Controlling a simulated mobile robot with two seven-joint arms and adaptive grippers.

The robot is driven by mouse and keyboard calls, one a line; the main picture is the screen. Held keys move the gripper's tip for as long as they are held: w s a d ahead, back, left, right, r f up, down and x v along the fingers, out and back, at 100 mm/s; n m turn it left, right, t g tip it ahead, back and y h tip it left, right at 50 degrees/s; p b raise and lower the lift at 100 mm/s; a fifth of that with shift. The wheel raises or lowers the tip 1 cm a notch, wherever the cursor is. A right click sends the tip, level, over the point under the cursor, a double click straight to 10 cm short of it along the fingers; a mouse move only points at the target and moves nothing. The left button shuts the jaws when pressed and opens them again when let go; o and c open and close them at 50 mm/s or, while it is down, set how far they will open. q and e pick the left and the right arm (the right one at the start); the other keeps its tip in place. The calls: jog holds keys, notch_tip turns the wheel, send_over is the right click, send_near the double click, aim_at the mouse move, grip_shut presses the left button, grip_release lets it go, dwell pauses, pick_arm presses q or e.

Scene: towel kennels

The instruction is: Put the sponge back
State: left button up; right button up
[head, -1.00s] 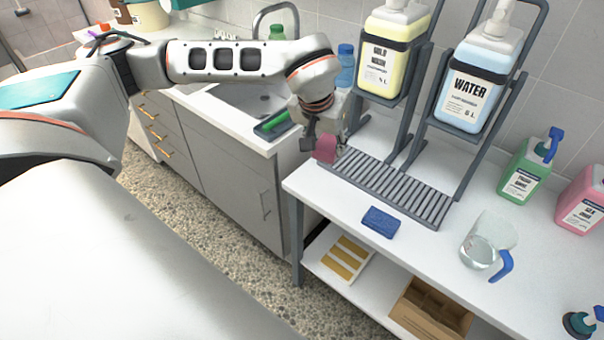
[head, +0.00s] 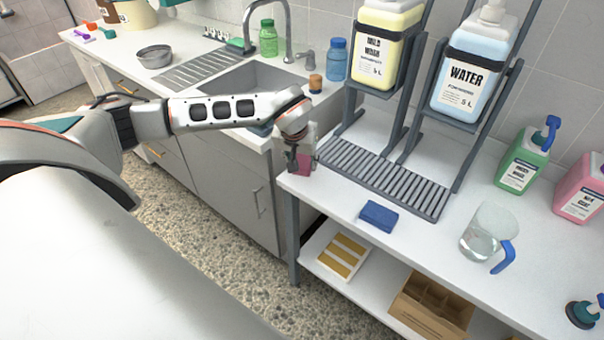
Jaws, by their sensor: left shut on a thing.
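My left gripper (head: 302,166) is shut on a small pink block that looks like a sponge (head: 304,160). It holds the pink sponge at the left end of the white table (head: 430,240), close to the drip grid's left end. I cannot tell whether the sponge touches the table. A blue sponge (head: 379,216) lies flat on the table in front of the grid. My right gripper is not in view.
A grey drip grid (head: 385,178) lies below racks with yellow (head: 383,45) and blue (head: 470,80) jugs. A clear measuring jug (head: 487,235) stands on the right. The sink (head: 255,85) is behind my left arm. A brown divided box (head: 432,305) sits on the lower shelf.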

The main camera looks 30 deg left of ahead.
pick_arm(q)
jog(key=shift+f, duration=2.5)
jog(key=shift+f, duration=0.1)
jog(key=o, duration=1.2)
jog(key=shift+c, duration=0.2)
